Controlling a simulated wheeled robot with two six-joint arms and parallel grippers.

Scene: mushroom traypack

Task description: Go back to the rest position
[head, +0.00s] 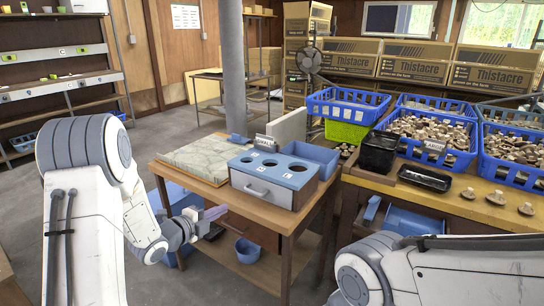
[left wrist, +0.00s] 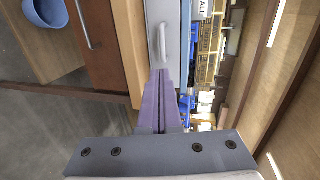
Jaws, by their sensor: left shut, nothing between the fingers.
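My left gripper (head: 214,213) hangs in front of the near left corner of the small wooden table (head: 170,173). Its purple-grey fingers are shut and empty, and they also show in the left wrist view (left wrist: 161,104). My right arm (head: 440,265) comes in from the lower right of the head view. Its gripper is not in view.
On the small table are the grey box with round holes (head: 275,190), a blue bin (head: 318,156) and a stone-patterned slab (head: 205,158). At right, blue crates (head: 398,164) hold mushrooms, beside black trays (head: 425,178). A blue bowl (head: 247,251) sits low. Floor at left is clear.

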